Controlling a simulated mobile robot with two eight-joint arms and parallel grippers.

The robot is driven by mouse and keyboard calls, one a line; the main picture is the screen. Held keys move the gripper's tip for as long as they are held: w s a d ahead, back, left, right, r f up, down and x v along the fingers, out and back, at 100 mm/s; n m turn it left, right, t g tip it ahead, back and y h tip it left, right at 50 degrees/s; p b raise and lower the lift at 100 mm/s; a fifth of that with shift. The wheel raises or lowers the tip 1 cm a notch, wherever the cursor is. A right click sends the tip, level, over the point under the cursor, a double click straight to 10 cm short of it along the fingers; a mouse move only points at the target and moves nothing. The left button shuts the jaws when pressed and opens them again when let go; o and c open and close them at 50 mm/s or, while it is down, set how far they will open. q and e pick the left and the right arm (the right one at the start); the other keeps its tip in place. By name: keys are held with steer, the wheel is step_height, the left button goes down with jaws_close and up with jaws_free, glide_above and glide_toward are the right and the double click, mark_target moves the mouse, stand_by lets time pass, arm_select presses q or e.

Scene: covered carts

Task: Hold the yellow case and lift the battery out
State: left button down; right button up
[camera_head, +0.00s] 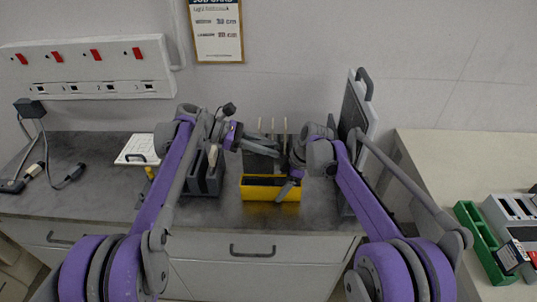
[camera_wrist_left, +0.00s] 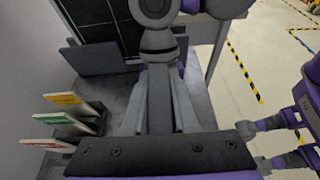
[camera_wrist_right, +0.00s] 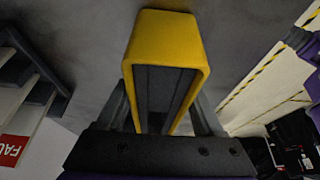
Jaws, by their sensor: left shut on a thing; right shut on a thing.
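The yellow case (camera_head: 270,193) stands on the grey worktop, its dark inside showing from above. My right gripper (camera_head: 290,187) is shut on the case at its right part. In the right wrist view the yellow case (camera_wrist_right: 168,38) sits between the two fingers. My left gripper (camera_head: 275,150) is higher, above and behind the case, pointing right. In the left wrist view its fingers are shut on a grey block (camera_wrist_left: 160,95), which looks like the battery. In the head view I cannot make out this block clearly.
A dark rack with upright cards (camera_head: 262,162) stands behind the case. A grey slotted holder (camera_head: 205,175) is to its left, with a white board (camera_head: 138,148) further left. A framed panel (camera_head: 358,105) stands at the right. A side table (camera_head: 460,165) holds a green tray (camera_head: 483,243).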

steer(key=o, duration=1.5)
steer(key=shift+o, duration=0.2)
steer(key=v, duration=1.2)
